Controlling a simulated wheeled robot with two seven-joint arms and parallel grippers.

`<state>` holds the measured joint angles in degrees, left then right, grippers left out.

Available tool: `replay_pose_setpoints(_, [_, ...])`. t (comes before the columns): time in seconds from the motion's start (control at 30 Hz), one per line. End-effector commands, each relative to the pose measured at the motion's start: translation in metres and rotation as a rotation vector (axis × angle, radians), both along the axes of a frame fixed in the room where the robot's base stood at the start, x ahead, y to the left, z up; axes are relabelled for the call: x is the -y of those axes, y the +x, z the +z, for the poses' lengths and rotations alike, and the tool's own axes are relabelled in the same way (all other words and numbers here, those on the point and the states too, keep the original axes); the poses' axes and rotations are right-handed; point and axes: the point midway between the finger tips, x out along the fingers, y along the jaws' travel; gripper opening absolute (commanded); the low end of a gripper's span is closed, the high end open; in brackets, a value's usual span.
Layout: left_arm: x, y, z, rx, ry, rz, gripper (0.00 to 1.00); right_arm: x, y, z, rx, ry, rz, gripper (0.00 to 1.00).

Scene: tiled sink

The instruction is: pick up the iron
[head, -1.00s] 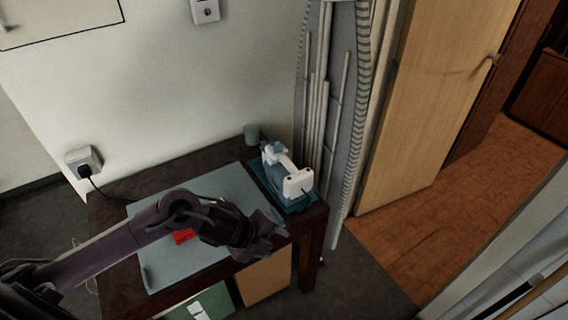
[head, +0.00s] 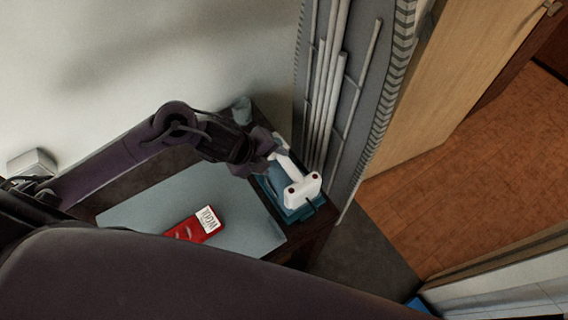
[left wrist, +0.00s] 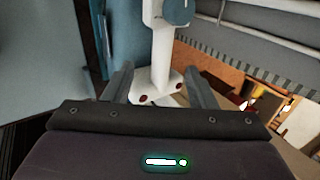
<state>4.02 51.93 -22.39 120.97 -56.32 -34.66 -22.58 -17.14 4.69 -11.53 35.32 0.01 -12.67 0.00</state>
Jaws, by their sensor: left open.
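In the left wrist view the iron's white handle (left wrist: 162,60) shows between and beyond the two open fingers of my left gripper (left wrist: 158,85). I cannot tell whether the fingers touch the iron. My right gripper is not in view.
A grey mat (head: 150,208) and a red packet (head: 193,227) lie on the table. A grey cup (head: 242,110) stands at the back. Open floor (head: 455,190) lies to the right.

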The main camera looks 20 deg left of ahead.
Motion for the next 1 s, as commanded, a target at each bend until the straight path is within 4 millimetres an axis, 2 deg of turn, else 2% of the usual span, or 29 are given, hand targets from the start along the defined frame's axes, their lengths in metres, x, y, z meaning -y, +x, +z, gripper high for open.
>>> replay_pose_setpoints(0.1, [0.006, 0.006, -0.011, -0.002, -0.003, 0.002, 0.51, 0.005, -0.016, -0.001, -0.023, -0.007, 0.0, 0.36])
replay_pose_setpoints(0.2, [0.01, 0.012, -0.02, -0.003, -0.003, 0.001, 0.51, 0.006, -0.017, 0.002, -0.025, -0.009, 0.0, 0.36])
replay_pose_setpoints(0.4, [0.02, 0.028, -0.044, -0.002, -0.001, 0.002, 0.51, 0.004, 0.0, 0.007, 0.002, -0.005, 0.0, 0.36])
replay_pose_setpoints(0.53, [0.023, 0.031, -0.052, -0.002, 0.001, 0.0, 0.51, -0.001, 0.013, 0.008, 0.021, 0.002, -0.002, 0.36])
replay_pose_setpoints(0.73, [0.023, 0.032, -0.053, 0.0, 0.002, 0.0, 0.51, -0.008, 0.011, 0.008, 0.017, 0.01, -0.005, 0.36])
replay_pose_setpoints(0.77, [0.023, 0.032, -0.053, 0.0, 0.002, 0.0, 0.5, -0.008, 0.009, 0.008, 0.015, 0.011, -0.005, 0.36])
replay_pose_setpoints(1.0, [0.023, 0.032, -0.052, 0.0, 0.001, -0.001, 0.19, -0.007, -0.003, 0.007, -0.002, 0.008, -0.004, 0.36])
